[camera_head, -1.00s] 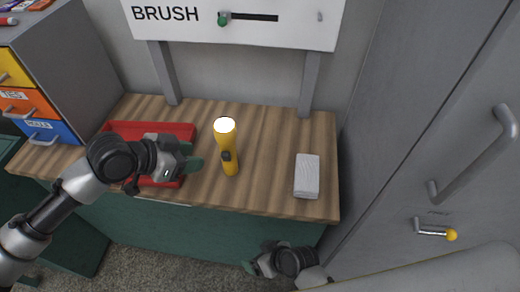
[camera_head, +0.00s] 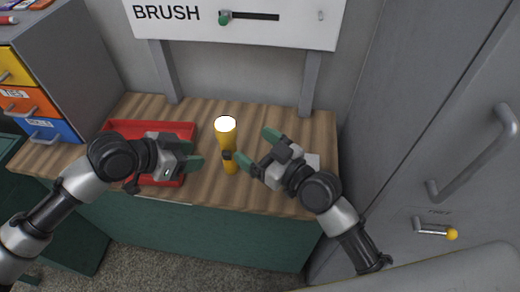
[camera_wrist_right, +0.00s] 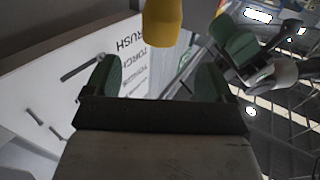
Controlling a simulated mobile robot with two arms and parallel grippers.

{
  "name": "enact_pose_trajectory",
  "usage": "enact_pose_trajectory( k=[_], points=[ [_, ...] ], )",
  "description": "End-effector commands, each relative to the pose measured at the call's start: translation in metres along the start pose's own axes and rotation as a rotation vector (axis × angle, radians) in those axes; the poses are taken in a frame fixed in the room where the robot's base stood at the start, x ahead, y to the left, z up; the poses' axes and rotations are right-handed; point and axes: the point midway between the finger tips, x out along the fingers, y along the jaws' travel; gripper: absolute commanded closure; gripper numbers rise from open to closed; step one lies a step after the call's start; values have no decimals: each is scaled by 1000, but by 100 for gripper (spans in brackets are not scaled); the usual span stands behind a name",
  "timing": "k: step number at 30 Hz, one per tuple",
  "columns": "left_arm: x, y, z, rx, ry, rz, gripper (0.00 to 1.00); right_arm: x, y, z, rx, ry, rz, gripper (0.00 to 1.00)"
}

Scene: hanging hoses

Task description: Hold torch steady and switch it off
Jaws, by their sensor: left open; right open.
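The yellow torch (camera_head: 225,140) stands upright on the wooden bench, its top face bright white. A dark switch patch shows on its side. In the right wrist view the torch (camera_wrist_right: 162,22) appears at the top, beyond the space between the fingers. My left gripper (camera_head: 192,156) is open, to the left of the torch and apart from it. It also shows in the right wrist view (camera_wrist_right: 243,48). My right gripper (camera_head: 257,148) is open, close to the right of the torch, with nothing between its fingers. In its own view its green fingertips (camera_wrist_right: 153,78) are spread.
A red tray (camera_head: 150,128) lies behind my left gripper on the bench (camera_head: 270,115). A white BRUSH panel (camera_head: 270,32) stands at the back. A drawer unit is at left, a grey cabinet (camera_head: 420,110) at right.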

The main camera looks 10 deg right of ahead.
Motion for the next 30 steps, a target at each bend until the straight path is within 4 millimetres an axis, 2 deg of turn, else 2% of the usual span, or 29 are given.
enact_pose_trajectory(
  k=[9, 15, 21, 29, 30],
  points=[
    [0, 0, 0, 0, 0, 0, 57, 58, -1, 0, 4, 1, -2, 16],
    [0, 0, 0, 0, 0, 0, 57, 85, -1, 1, 3, -1, -2, 16],
    [0, 0, 0, 0, 0, 0, 57, 96, -1, 1, 1, -3, -2, 16],
    [0, 0, 0, 0, 0, 0, 57, 96, -1, 1, 0, -3, -3, 16],
    [0, 0, 0, 0, 0, 0, 57, 96, -1, 1, 0, -3, -3, 22]
  ],
)
